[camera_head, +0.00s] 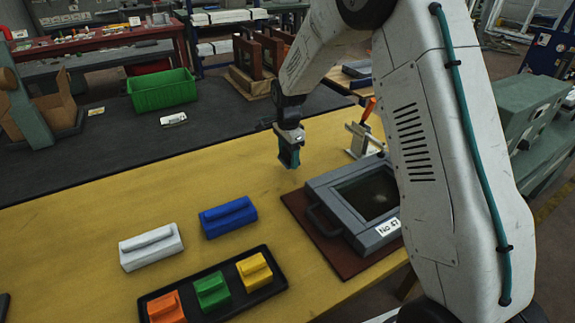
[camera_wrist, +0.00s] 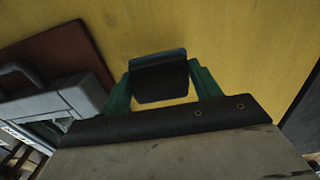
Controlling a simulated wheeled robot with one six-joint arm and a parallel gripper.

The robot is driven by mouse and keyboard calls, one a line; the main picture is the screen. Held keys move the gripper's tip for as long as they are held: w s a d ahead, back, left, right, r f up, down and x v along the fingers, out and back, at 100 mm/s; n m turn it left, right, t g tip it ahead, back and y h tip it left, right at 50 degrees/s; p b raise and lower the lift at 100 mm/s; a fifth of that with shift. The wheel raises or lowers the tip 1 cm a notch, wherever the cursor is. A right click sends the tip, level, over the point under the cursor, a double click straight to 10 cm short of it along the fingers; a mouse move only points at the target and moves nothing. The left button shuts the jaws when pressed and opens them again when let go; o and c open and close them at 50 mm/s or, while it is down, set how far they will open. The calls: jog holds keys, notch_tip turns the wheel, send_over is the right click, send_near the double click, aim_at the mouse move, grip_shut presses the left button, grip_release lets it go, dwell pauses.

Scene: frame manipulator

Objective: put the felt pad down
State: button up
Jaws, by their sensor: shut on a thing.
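My gripper (camera_head: 289,157) hangs over the yellow table (camera_head: 140,205), left of the grey framed case. Its teal fingers show in the wrist view (camera_wrist: 160,88), shut on a dark block with a bluish top edge, which I take as the felt pad (camera_wrist: 160,82). The pad sits between the fingers with yellow tabletop behind it. In the head view the pad is small and hard to tell from the fingers. The gap between it and the table is hard to judge, but it appears raised above the surface.
The grey case (camera_head: 326,205), labelled "No 47", lies on a brown board (camera_head: 300,213). A blue block (camera_head: 228,218) and a white block (camera_head: 150,248) lie left. A black tray (camera_head: 232,306) holds orange, green and yellow blocks. The table between gripper and blue block is clear.

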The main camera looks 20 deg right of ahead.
aim_at(288, 165)
jog(key=shift+f, duration=2.05)
jog(key=o, duration=1.2)
jog(key=shift+f, duration=0.15)
